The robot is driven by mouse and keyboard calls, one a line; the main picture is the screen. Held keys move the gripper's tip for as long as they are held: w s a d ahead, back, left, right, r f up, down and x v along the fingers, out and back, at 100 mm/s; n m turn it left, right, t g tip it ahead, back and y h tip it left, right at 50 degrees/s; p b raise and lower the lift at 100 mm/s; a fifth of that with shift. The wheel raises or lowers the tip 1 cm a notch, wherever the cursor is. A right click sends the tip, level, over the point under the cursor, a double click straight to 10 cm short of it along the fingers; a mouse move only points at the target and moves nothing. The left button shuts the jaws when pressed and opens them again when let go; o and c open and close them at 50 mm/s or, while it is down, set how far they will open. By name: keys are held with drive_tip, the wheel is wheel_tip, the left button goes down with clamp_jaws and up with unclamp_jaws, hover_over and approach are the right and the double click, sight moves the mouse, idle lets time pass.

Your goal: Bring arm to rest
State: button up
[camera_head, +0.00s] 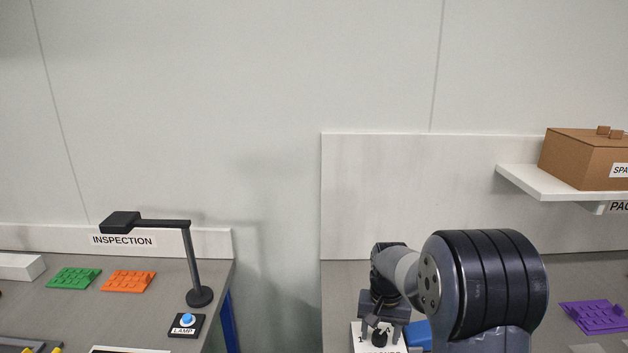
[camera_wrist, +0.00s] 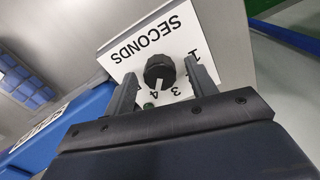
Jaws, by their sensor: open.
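My gripper (camera_wrist: 160,67) is open. In the wrist view its two fingers stand on either side of a black dial knob (camera_wrist: 159,68), with small gaps showing, so it does not look gripped. The knob sits on a white plate (camera_wrist: 126,50) marked SECONDS, with numbers around it. The knob's white mark points toward the 4 and 3 side; the exact setting is hard to tell. In the head view my gripper (camera_head: 384,308) is low over the right bench, at the same knob (camera_head: 380,337). My arm hides part of the plate and a blue thing (camera_head: 418,334) beside it.
The left bench holds a green brick plate (camera_head: 74,278), an orange one (camera_head: 128,281), an INSPECTION lamp (camera_head: 190,260) and a blue LAMP button (camera_head: 187,319). A purple plate (camera_head: 594,316) lies on the right bench. A shelf (camera_head: 530,180) holds a cardboard box (camera_head: 580,160).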

drive_tip(key=n, duration=0.5)
drive_tip(key=shift+n, duration=0.3)
drive_tip(key=shift+s, duration=0.1)
idle(0.3)
